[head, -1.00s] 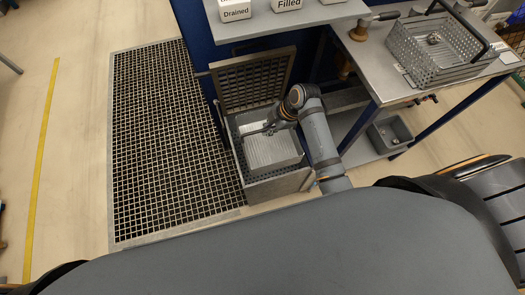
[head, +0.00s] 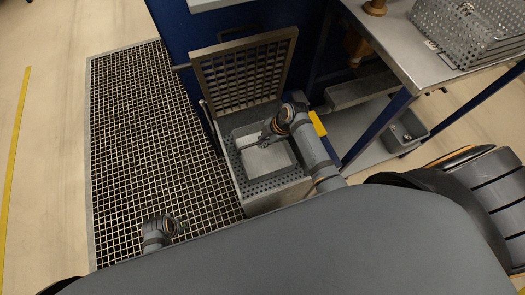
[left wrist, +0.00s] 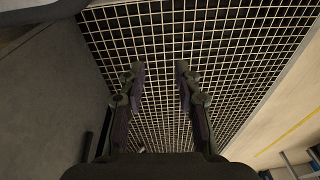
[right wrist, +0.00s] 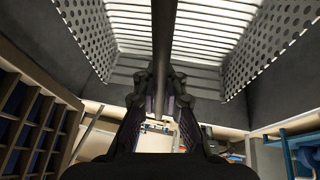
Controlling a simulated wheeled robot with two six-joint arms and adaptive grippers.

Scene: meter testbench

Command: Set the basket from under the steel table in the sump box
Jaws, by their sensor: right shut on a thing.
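The sump box (head: 277,197) stands at the edge of the floor grating, its grid lid (head: 243,72) raised. A perforated metal basket (head: 268,160) is within the box opening in the head view; I cannot tell whether it rests on the bottom. My right gripper (head: 268,138) is over the basket. In the right wrist view it is shut on the dark basket handle (right wrist: 164,45), with the basket's ribbed floor and perforated side (right wrist: 268,45) beyond. My left gripper (left wrist: 160,82) is open and empty above the grating. The steel table (head: 400,45) is at upper right.
Another perforated basket (head: 465,32) stands on the steel table. A grey bin (head: 402,132) sits on the lower shelf. A blue panel (head: 180,30) rises behind the box. The floor grating (head: 140,130) to the left is clear of objects.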

